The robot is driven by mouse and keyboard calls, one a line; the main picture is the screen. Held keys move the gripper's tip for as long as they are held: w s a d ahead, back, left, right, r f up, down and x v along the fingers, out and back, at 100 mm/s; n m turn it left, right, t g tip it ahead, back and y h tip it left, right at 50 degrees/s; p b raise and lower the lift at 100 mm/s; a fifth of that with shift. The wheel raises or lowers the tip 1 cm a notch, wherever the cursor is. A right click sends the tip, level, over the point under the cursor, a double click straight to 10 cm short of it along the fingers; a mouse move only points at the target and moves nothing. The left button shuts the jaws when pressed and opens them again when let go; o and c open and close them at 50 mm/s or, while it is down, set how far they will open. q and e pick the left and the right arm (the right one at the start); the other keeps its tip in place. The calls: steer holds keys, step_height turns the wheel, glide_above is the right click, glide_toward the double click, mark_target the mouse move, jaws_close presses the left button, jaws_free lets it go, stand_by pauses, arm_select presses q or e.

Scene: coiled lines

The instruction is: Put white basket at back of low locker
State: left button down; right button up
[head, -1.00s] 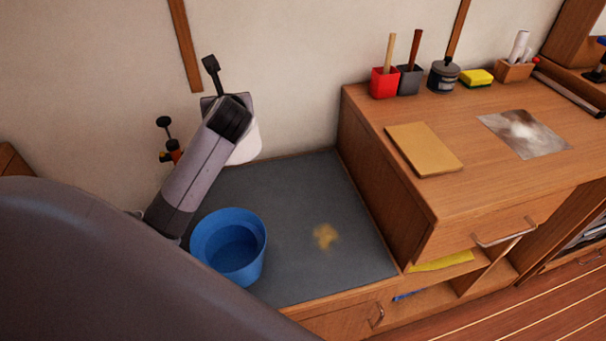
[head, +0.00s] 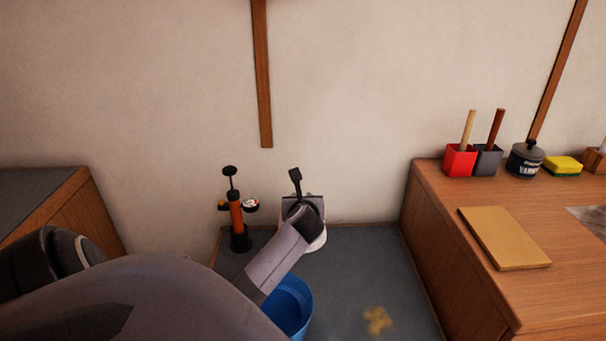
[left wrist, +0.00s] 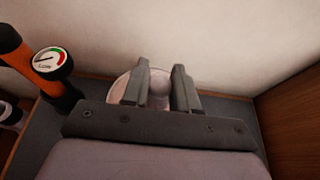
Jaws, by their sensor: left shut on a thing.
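The white basket (head: 317,241) shows only in part in the head view, behind and below my left gripper (head: 304,207). It is at the back of the low locker's grey top (head: 365,258), close to the wall. I cannot tell whether it rests on the top. In the left wrist view my left gripper (left wrist: 160,88) has its fingers on the pale round basket (left wrist: 119,88), with part of it showing between and left of them. The gripper is shut on it. My right gripper is not in view.
An orange pump with a gauge (head: 236,221) stands left of the basket, also in the left wrist view (left wrist: 49,62). A blue bucket (head: 293,306) sits in front, partly behind my arm. A yellowish patch (head: 377,320) marks the top. A taller wooden cabinet (head: 450,255) bounds the right.

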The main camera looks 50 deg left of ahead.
arm_select(q)
step_height(320, 180, down, 2)
steer(key=shift+f, duration=0.25)
step_height(320, 180, down, 4)
steer(key=shift+r+b, duration=0.2)
steer(key=shift+b, duration=0.75)
steer(key=shift+f, duration=0.15)
steer(key=c, duration=0.9)
jaws_free()
steer(key=shift+o, duration=0.2)
